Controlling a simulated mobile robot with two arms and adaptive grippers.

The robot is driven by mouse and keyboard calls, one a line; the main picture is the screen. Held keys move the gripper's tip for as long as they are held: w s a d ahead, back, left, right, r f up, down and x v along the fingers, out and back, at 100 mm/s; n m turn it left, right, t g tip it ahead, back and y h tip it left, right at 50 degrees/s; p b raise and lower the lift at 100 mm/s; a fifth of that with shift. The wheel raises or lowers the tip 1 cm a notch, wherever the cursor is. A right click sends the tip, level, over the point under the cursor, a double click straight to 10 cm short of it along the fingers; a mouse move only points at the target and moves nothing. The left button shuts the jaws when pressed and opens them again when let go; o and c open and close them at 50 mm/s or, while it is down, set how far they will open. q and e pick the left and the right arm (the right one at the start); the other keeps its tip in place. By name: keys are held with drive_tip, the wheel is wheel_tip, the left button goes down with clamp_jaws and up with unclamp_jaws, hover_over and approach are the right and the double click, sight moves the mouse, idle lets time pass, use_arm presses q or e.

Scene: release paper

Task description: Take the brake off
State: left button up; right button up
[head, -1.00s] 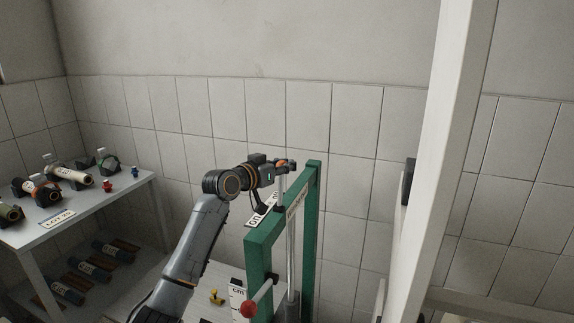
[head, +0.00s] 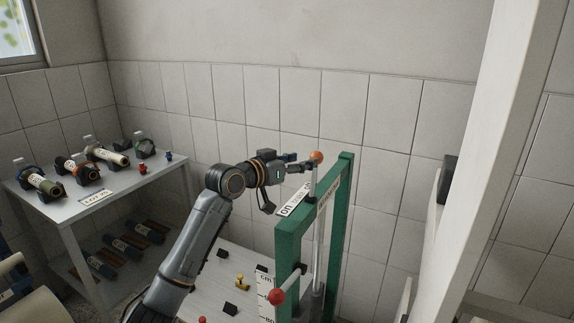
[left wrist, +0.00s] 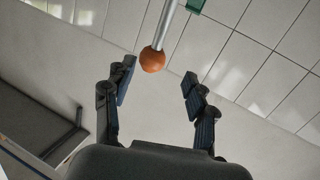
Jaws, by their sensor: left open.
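A sign (head: 294,200) with "on" readable lies along the top of the frame. My left gripper (head: 303,162) is open and empty, just left of the orange knob and pointing at it. In the left wrist view the orange knob (left wrist: 152,60) shows ahead of the two spread fingers (left wrist: 157,85), apart from both. A red ball knob (head: 276,297) sticks out low on the front of the frame. My right gripper is out of view.
A yellow piece (head: 242,282) and small black blocks lie on a low surface left of the frame. A pale post (head: 497,150) stands at right.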

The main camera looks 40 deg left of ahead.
use_arm(q)
drive_tip(key=s, duration=0.5)
drive_tip(key=shift+a+r, duration=0.2)
drive_tip(key=shift+r, duration=0.1)
